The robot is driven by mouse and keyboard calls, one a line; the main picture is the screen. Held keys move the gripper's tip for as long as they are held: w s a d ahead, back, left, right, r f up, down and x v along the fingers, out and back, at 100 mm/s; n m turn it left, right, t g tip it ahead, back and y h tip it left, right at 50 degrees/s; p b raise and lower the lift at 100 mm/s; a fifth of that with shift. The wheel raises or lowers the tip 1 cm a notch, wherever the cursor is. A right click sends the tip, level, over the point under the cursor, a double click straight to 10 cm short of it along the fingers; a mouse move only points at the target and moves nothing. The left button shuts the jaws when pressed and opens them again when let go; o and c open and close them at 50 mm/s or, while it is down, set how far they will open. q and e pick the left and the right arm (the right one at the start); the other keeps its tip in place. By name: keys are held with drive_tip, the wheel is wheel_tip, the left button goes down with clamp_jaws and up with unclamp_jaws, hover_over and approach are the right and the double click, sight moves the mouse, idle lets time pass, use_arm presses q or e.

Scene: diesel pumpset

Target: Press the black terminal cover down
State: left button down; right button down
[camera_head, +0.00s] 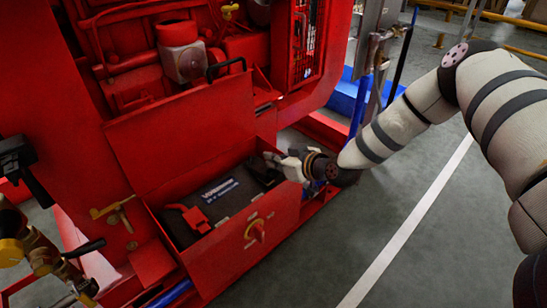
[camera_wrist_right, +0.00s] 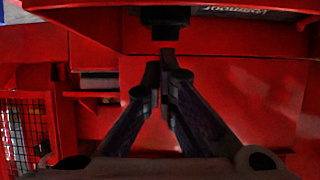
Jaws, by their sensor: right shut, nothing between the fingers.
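The battery (camera_head: 222,195) sits in an open red box, with its printed label facing up. The black terminal cover (camera_head: 260,172) is at the battery's right end, and it is dark and partly hidden by my right gripper. My right gripper (camera_head: 276,161) reaches in over the box's right end, close to the cover. In the right wrist view its fingers (camera_wrist_right: 166,55) are shut and empty. A black part, apparently the cover (camera_wrist_right: 165,16), is right at the fingertips there; I cannot tell whether they touch. My left gripper is not in view.
A red terminal cover (camera_head: 190,217) is at the battery's left end. Brass valves (camera_head: 42,262) stand at left. Grey floor (camera_head: 385,215) is clear at right.

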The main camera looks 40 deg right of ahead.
drive_tip(key=shift+s+f+p, duration=0.4)
drive_tip(key=shift+s+f, duration=0.15)
drive_tip(key=shift+s, duration=0.15)
drive_tip(key=shift+r, duration=0.1)
idle(0.8)
